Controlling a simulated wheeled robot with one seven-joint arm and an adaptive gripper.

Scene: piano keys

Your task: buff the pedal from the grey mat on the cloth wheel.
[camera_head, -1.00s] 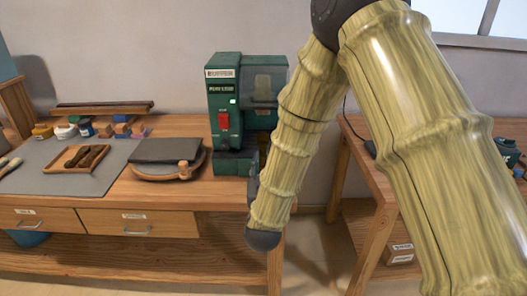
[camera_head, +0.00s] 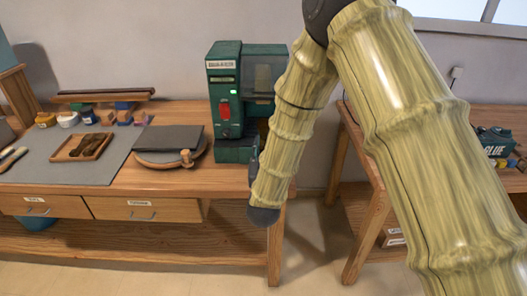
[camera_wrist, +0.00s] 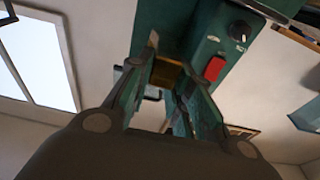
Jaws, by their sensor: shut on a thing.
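My gripper shows in the wrist view (camera_wrist: 166,66), its two dark fingers closed around a small brass-brown piece, apparently the pedal (camera_wrist: 166,75). In the head view it is mostly hidden behind my arm; one dark part shows beside the machine's base. The green buffing machine (camera_head: 227,118) stands at the right end of the bench, with a red switch and a small green light. Its red switch also shows in the wrist view (camera_wrist: 214,68), close to the fingers. I cannot make out the cloth wheel. The grey mat (camera_head: 35,172) lies on the bench at left.
A wooden tray (camera_head: 58,155) with brown pieces lies on the mat. A round wooden board with a dark slab (camera_head: 167,139) sits between mat and machine. Several coloured blocks and jars line the back. A second bench (camera_head: 345,165) stands at right, with a floor gap between.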

